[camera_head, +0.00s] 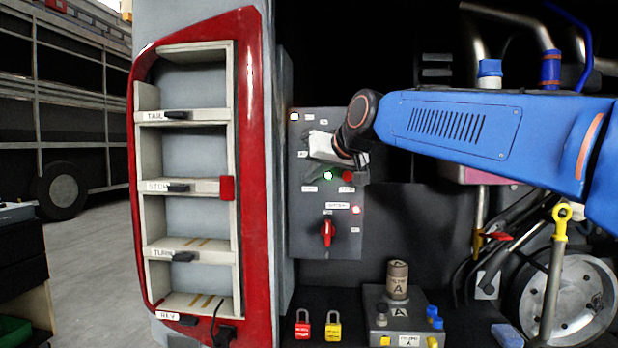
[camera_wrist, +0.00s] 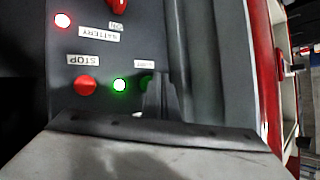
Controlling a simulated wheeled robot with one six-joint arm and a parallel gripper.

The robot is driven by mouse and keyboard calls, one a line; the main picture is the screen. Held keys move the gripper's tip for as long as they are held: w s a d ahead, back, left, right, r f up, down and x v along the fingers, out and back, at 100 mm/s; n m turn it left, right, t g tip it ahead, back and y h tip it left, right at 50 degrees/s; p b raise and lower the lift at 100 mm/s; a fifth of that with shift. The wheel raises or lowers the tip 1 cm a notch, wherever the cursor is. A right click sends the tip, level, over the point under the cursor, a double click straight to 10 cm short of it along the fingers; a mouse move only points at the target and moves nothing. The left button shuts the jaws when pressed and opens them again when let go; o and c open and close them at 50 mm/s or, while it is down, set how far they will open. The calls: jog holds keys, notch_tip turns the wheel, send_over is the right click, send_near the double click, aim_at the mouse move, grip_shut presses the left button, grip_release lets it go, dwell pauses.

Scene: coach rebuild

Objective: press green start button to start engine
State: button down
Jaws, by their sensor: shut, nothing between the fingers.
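The grey control panel (camera_head: 325,198) stands beside the red-framed shelf. In the wrist view, which shows the panel upside down, the green start button (camera_wrist: 146,80) is mostly hidden behind my shut, empty fingers (camera_wrist: 162,92). I cannot tell whether the fingertip touches or presses the button. A small green lamp (camera_wrist: 119,86) glows between it and the red STOP button (camera_wrist: 85,86). In the head view my gripper (camera_head: 315,170) is at the panel's middle, its tip beside the lit green lamp (camera_head: 328,175).
A red battery switch (camera_head: 327,232) and a lit red lamp (camera_head: 356,210) are lower on the panel. The red-framed shelf (camera_head: 256,200) is to the left. Red and yellow padlocks (camera_head: 333,328) and a grey box (camera_head: 396,312) are below. Pipes and a wheel crowd the right.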

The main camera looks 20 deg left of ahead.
jog(key=shift+s, duration=0.15)
jog(key=s, duration=0.2)
jog(key=s+d, duration=0.1)
jog(key=s, duration=0.1)
jog(key=shift+s, duration=0.4)
dwell(0.3)
jog(key=shift+d, duration=0.1)
dwell(0.5)
jog(key=s+d+f+m+h, duration=0.1)
jog(key=s+d+f+h, duration=0.1)
jog(key=d+f, duration=0.65)
jog(key=s+d+f+m+h, duration=0.1)
jog(key=s+d+f+h, duration=0.15)
jog(key=d, duration=1.15)
jog(key=s+d+f+m+h, duration=0.1)
jog(key=d+f+m, duration=0.1)
jog(key=d+f, duration=0.65)
jog(key=s+d+f+m+g+h, duration=0.3)
jog(key=s+d+f+h, duration=0.1)
jog(key=s+d+f, duration=1.7)
jog(key=shift+s+d+f+m, duration=0.3)
jog(key=shift+s+d+f, duration=0.1)
jog(key=shift+s+d, duration=0.45)
